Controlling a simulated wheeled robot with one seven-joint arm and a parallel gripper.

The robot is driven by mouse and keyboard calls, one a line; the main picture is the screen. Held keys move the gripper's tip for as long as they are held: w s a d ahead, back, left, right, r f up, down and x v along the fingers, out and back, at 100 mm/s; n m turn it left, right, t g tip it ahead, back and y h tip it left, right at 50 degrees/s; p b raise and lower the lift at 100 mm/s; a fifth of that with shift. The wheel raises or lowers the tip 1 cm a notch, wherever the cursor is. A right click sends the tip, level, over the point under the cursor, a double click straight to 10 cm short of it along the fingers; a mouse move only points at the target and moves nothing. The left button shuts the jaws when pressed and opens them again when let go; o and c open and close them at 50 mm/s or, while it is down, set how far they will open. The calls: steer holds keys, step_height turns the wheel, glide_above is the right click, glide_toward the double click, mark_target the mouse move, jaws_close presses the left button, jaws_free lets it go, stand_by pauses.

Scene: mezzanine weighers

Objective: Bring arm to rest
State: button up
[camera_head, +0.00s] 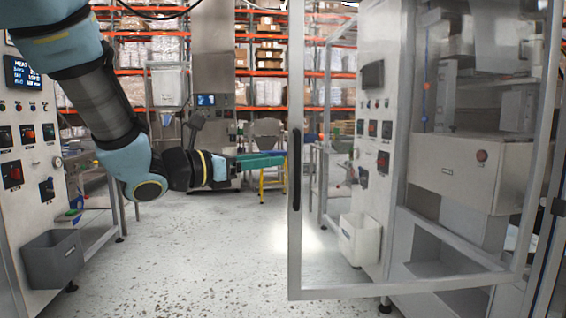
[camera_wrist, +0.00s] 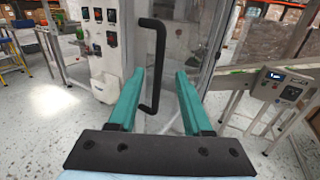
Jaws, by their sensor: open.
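My gripper (camera_head: 262,161) is at the end of my arm, which reaches in from the upper left in the head view. In the wrist view its two green fingers (camera_wrist: 160,100) are apart, with nothing held between them. Beyond the fingers stands a clear door with a black handle (camera_wrist: 152,65). The handle's lower end shows in the gap between the fingers; I cannot tell whether they touch it. In the head view the framed door (camera_head: 295,255) stands open, with its handle (camera_head: 297,170) just right of my fingertips.
A machine cabinet (camera_head: 388,200) with a white bin (camera_head: 360,240) stands at the right. A control panel (camera_head: 30,185) with a grey bin (camera_head: 52,260) stands at the left. The speckled floor (camera_head: 200,255) between them is clear. Stocked shelving (camera_head: 265,92) fills the back.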

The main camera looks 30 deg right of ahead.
steer(key=shift+s+a, duration=0.15)
steer(key=shift+a, duration=0.8)
steer(key=s+a+f+m+g+y+p, duration=0.1)
steer(key=s+a+f+m+g+y, duration=0.15)
steer(key=a+f+m+y, duration=0.45)
steer(key=s+a+f+m+g+y+p, duration=0.1)
steer(key=s+a+f+m+y, duration=0.2)
steer(key=a+f, duration=0.5)
steer(key=w+a+f+m+t+y, duration=0.1)
steer(key=w+a+f+m+y, duration=0.1)
steer(key=a+m, duration=0.3)
steer(key=w+a+f+m+t+y+p, duration=0.1)
steer(key=a+f+m+y, duration=0.4)
steer(key=a, duration=0.6)
steer(key=shift+w+m+t+y, duration=0.3)
steer(key=shift+w+t, duration=0.15)
steer(key=shift+w, duration=0.15)
